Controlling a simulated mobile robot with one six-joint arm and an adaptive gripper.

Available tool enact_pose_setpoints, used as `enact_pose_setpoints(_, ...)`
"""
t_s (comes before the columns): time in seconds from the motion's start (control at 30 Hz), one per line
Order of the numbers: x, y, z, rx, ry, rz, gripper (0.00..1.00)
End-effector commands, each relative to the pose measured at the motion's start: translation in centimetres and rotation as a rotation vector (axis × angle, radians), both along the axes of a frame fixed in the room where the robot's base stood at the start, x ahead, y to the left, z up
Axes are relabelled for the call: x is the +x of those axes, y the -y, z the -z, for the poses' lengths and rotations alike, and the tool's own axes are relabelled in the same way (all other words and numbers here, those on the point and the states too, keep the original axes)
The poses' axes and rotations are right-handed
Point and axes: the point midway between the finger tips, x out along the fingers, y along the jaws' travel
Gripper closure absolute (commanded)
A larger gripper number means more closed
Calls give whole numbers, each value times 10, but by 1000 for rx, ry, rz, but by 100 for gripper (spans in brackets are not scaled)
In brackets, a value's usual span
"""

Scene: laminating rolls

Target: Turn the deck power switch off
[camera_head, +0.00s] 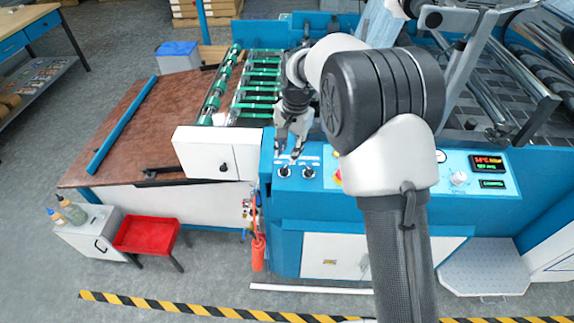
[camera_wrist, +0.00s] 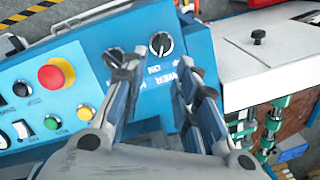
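Two black rotary switches sit on the blue control panel: a left switch (camera_head: 284,171) and a right switch (camera_head: 308,172). In the wrist view one switch (camera_wrist: 161,44) shows clearly between my fingers, beyond the tips, with white lettering including "ON" and "POWER" beside it. The other switch (camera_wrist: 118,58) is partly hidden by a finger. I cannot tell for sure which is the deck power switch, or its exact setting. My gripper (camera_head: 290,153) is open and empty, pointing down just above the panel's left end. In the wrist view my gripper (camera_wrist: 162,82) has its fingers apart.
A red emergency button (camera_wrist: 56,74) on a yellow base and several small buttons share the panel. A white box (camera_head: 217,153) stands left of the panel. Green rollers (camera_head: 262,85) lie behind. A lit display (camera_head: 488,163) is at the panel's right.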

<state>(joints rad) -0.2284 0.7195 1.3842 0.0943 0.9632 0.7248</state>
Motion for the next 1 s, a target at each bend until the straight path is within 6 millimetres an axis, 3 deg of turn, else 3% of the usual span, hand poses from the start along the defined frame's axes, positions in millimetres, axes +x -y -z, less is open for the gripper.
enact_pose_setpoints(0.1, 1, -2, 27, -1, -3, 0, 72)
enact_pose_setpoints(0.33, 2, -5, 55, 0, -2, 0, 72)
enact_pose_setpoints(0.73, 3, -6, 61, 0, 0, 0, 72)
enact_pose_setpoints(1.0, 3, -5, 61, 0, 0, 0, 90)
